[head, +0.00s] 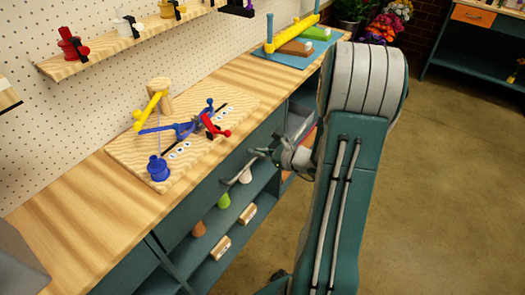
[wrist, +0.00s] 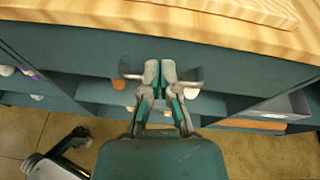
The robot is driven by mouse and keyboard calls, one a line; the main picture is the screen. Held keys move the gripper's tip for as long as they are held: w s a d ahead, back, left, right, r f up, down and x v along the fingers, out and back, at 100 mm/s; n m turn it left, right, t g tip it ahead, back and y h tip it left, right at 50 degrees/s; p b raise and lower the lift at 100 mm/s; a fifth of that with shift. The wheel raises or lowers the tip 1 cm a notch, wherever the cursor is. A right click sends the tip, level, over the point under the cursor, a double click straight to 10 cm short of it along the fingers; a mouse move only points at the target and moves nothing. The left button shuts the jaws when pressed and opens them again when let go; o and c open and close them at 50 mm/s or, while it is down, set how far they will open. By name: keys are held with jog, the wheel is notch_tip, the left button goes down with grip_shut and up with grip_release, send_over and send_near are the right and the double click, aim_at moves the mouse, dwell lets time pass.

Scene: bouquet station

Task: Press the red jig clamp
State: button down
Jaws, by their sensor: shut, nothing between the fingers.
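The red jig clamp (head: 214,127) stands on the wooden jig board (head: 185,100), at its right side towards the counter's front edge. A blue clamp (head: 185,130) is just left of it, and a yellow clamp (head: 149,110) is farther left by a wooden post. My gripper (head: 264,153) is to the right of and below the red clamp, apart from it, by the counter's front. In the wrist view my gripper (wrist: 160,70) is shut and empty in front of the teal cabinet front. The red clamp is not in the wrist view.
The wooden counter (head: 75,225) has bare room left of the board. Its front edge lies near my gripper. Shelves below hold small pots and wooden blocks. A blue tray (head: 285,55) with a yellow bar stands at the far end. A pegboard wall is behind.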

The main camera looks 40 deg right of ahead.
jog(key=x, duration=0.6)
jog(key=shift+w+a+r, duration=0.25)
jog(key=shift+w+r, duration=0.05)
jog(key=shift+r, duration=0.25)
jog(key=shift+w+a+r, duration=0.25)
jog(key=shift+w+r, duration=0.05)
jog(key=shift+r, duration=0.25)
jog(key=shift+w+a+r, duration=0.25)
jog(key=shift+r, duration=0.35)
jog(key=shift+r+g, duration=0.3)
jog(key=shift+w+r+g+h, duration=0.1)
jog(key=shift+r+g+h, duration=0.4)
jog(key=shift+g, duration=0.2)
jog(key=shift+w+a+r+g+h, duration=0.1)
jog(key=shift+w+r+g+h, duration=0.25)
jog(key=shift+r+g, duration=0.4)
jog(key=shift+w+a+r+g+h, duration=0.15)
jog(key=shift+w+r+g+h, duration=0.15)
jog(key=shift+r+g, duration=0.5)
jog(key=shift+w+a+r+g+h, duration=0.1)
jog(key=shift+w+r+g+h, duration=0.25)
jog(key=shift+g, duration=0.7)
jog(key=shift+w+a+r, duration=0.2)
jog(key=shift+w+r, duration=0.3)
jog(key=shift+w, duration=0.05)
jog(key=shift+w+a+r, duration=0.2)
jog(key=shift+w+r, duration=0.3)
jog(key=shift+w, duration=0.05)
